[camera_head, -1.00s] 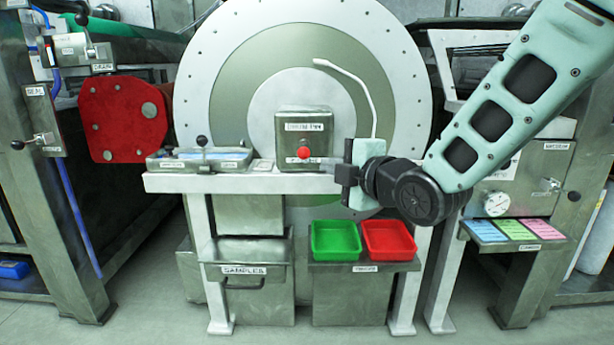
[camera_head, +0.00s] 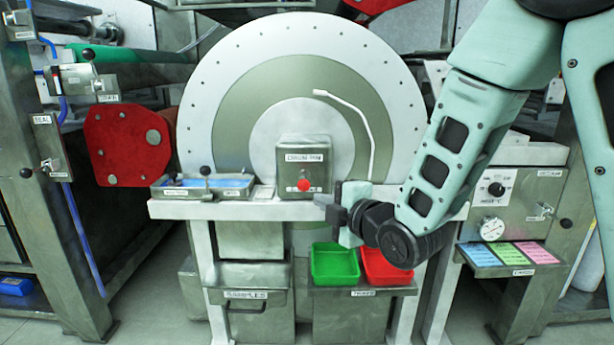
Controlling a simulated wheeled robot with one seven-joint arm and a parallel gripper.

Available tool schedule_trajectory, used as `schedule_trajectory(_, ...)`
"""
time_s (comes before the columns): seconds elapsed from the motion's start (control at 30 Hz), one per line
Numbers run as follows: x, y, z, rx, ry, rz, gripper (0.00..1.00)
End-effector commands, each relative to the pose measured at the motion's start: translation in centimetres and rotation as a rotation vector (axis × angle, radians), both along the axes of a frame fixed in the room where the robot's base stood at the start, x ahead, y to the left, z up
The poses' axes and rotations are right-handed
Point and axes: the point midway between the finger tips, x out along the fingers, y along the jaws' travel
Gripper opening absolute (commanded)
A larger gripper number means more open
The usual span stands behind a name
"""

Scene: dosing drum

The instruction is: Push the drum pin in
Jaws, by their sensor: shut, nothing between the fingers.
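The drum pin (camera_head: 304,185) is a red round knob on the front of a grey metal box (camera_head: 306,150) labelled for the drum pin. The box stands on the white bench in front of the large round drum (camera_head: 230,90). My gripper (camera_head: 320,201) is shut and empty, just right of and slightly below the red knob in the picture. It looks close to the knob, but I cannot tell whether it touches. The fingertips are small and dark here. The knob's shaft is hidden behind its head.
Below are a green bin (camera_head: 335,264) and a red bin (camera_head: 386,265).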

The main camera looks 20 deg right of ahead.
Motion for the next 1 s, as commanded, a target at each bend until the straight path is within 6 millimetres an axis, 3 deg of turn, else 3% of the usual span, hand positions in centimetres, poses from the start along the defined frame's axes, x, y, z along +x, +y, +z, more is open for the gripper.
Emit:
schedule_trajectory(0.23,0.4,0.1,0.3,-0.003,0.005,-0.001,0.0)
schedule_trajectory(0.63,8.2,1.9,-1.5,-0.002,-0.001,-0.005,0.0)
schedule_trajectory(0.8,10.0,0.7,-1.9,-0.001,-0.001,-0.003,0.0)
schedule_trajectory(1.0,10.9,0.2,-2.0,-0.001,-0.001,-0.002,0.0)
